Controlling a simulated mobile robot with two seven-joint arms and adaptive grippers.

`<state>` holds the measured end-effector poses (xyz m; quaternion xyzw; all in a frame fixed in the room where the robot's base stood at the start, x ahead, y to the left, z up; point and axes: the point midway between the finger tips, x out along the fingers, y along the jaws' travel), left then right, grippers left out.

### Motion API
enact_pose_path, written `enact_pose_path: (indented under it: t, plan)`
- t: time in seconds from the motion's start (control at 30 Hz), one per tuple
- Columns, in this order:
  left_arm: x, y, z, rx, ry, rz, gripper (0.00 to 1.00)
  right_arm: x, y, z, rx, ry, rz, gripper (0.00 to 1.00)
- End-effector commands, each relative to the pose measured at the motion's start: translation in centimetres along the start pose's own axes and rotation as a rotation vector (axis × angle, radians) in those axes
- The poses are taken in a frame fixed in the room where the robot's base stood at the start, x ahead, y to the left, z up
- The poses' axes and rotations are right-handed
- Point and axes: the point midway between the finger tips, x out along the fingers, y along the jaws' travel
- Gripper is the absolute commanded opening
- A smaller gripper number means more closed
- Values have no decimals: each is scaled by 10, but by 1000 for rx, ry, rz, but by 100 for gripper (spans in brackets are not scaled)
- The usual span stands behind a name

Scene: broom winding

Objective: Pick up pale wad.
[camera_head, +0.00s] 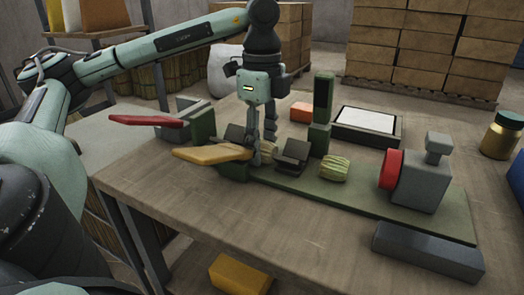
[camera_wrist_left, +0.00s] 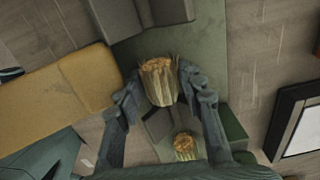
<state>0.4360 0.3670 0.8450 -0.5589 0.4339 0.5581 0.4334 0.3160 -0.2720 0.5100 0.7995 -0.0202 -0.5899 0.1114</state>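One pale straw wad (camera_wrist_left: 158,82) with a brown end sits between my left gripper's fingertips in the left wrist view. In the head view this wad (camera_head: 268,150) is partly hidden by a finger and is low over the green base. My left gripper (camera_head: 262,148) points down, with one finger on each side of the wad. No clear gap shows between fingers and wad, but their grip is unclear. A second pale, greenish wad (camera_head: 335,168) lies on the base to the right; a wad also shows near the palm in the left wrist view (camera_wrist_left: 187,145). My right gripper is out of view.
A yellow lever (camera_head: 212,153) reaches close to my left fingers, with a red lever (camera_head: 147,121) behind it. A dark block (camera_head: 293,156) stands between the wads. A green post (camera_head: 322,115), a white-topped tray (camera_head: 367,120) and a grey block with red disc (camera_head: 417,180) stand further right.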

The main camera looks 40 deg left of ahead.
Motion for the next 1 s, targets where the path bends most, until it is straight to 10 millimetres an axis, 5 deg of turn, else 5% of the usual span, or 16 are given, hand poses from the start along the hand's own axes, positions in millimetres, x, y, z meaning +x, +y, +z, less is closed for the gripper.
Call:
enact_pose_path:
  t: [0.47, 0.73, 0.9, 1.0]
  plan:
    - [-5, 0, 0, 0, 0, 0, 22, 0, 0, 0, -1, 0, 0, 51]
    - [-40, -1, -1, 2, 1, -2, 22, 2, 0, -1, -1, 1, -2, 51]
    - [-62, 14, 30, -6, 0, -1, 22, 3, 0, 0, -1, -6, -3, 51]
    - [-78, 24, 49, -6, -1, 0, 22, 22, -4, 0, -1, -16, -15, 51]
